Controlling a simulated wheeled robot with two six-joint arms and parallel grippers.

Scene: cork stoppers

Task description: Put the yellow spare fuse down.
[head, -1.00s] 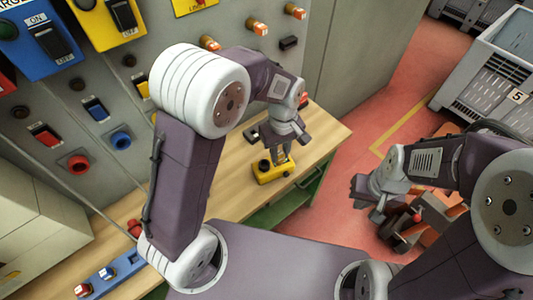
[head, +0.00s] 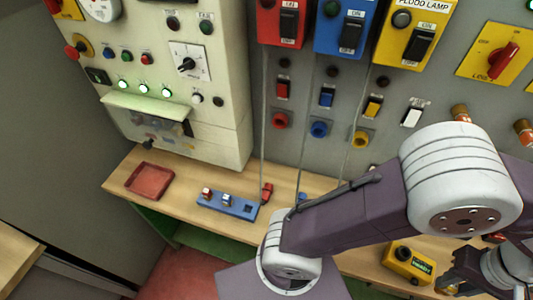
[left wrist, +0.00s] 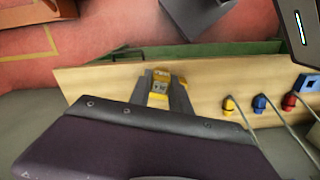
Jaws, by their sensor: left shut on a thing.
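My left gripper (head: 452,287) is low at the right edge of the head view, over the bench beside a yellow box with a green label (head: 408,262). In the left wrist view its two grey fingers (left wrist: 162,92) are shut on a small yellow and grey piece, the yellow spare fuse (left wrist: 160,84). In the head view the fuse is mostly hidden by the gripper and barely shows. Whether its lower end touches the bench cannot be told. My right gripper is not in view.
The wooden bench (head: 180,195) carries a red tray (head: 150,181) and a blue rack (head: 228,204) with small fuses. Plugs on cables, including a red one (head: 267,192), lie near the rack. A grey switch panel (head: 290,150) rises behind. Bare bench shows between tray and rack.

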